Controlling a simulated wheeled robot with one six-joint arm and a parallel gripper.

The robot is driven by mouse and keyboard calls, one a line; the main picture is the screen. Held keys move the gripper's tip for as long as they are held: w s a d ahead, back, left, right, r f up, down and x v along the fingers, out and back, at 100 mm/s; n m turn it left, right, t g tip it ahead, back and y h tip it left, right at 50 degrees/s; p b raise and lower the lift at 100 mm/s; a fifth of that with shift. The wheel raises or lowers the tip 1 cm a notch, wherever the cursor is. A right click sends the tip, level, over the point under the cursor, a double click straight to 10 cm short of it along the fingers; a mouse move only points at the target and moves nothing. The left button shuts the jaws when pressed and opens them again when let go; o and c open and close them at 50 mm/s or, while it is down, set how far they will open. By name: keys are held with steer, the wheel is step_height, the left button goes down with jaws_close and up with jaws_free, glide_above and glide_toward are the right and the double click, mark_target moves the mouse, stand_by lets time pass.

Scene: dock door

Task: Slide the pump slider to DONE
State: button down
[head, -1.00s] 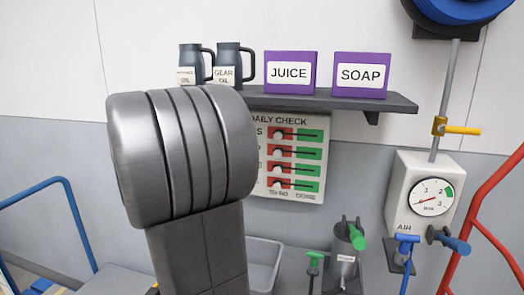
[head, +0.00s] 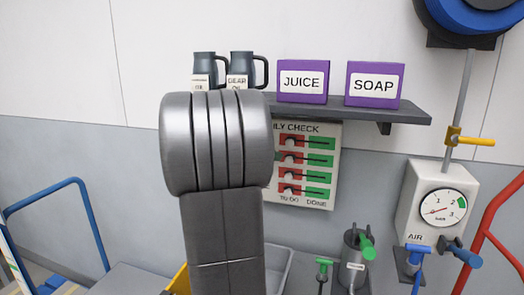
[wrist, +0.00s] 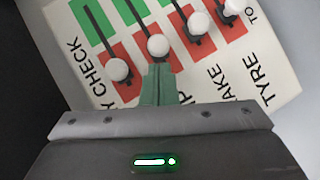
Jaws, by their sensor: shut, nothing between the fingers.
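The DAILY CHECK board (head: 325,165) hangs on the wall under the shelf, its left part hidden behind my arm. It has several sliders with white knobs, all at their red TO DO end; green DONE ends are on the right. In the wrist view the board is turned. The pump slider appears to be the second row from the title; its knob (wrist: 158,45) sits on red, and its label is mostly hidden, with only a "P" showing. My gripper (wrist: 158,68) is shut and empty, its green fingertips just below this knob; I cannot tell whether they touch.
Above the board is a shelf (head: 410,113) with a JUICE box (head: 302,82), a SOAP box (head: 374,84) and two dark jugs. A gauge box (head: 440,205) is at right. A grey pump (head: 355,255) with green handle stands below the board.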

steer(key=shift+d+f, duration=0.2)
steer(key=shift+d, duration=0.1)
steer(key=shift+d, duration=0.1)
steer(key=s+d+b, duration=0.3)
steer(key=d+b, duration=0.2)
steer(key=d, duration=0.3)
steer(key=shift+s+d, duration=0.35)
steer(key=shift+s, duration=0.05)
